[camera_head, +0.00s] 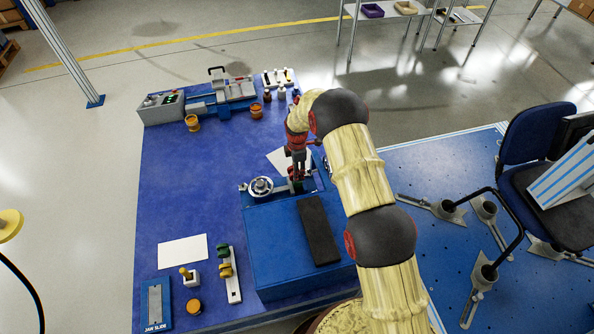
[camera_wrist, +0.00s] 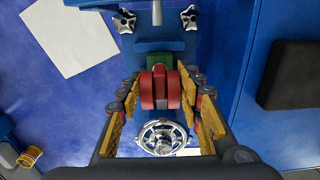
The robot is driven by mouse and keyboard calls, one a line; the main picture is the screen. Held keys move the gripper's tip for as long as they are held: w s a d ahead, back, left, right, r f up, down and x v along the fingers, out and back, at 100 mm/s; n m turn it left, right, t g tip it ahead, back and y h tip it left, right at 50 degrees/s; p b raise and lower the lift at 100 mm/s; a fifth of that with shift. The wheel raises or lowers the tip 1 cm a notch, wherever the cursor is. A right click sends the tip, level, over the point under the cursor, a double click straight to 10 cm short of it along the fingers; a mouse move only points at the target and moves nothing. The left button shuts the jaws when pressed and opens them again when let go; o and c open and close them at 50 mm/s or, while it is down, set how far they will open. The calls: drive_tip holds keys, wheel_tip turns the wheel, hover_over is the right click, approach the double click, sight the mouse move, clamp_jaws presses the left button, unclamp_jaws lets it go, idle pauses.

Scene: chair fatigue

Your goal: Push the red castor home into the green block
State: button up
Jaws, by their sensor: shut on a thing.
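The red castor (camera_wrist: 160,90) is between the fingers of my gripper (camera_wrist: 160,79) in the wrist view. The gripper is shut on it. The green block (camera_wrist: 155,61) shows just beyond the castor, on the blue fixture. The castor overlaps the block's near side, so how far it sits in the block is hidden. In the head view my gripper (camera_head: 297,172) points down over the blue fixture (camera_head: 268,199), and the castor is mostly hidden by it. A bit of the green block (camera_head: 297,187) shows below the fingers.
A silver handwheel (camera_head: 261,186) stands on the fixture left of my gripper. A dark pad (camera_head: 319,230) lies on the blue box in front. A white sheet (camera_head: 284,161) lies behind the fixture. A vise-like machine (camera_head: 220,95) stands at the back. The table's left middle is clear.

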drive_tip(key=shift+f, duration=0.45)
drive_tip(key=o, duration=1)
drive_tip(key=shift+o, duration=0.7)
wheel_tip(320, 180, up, 12)
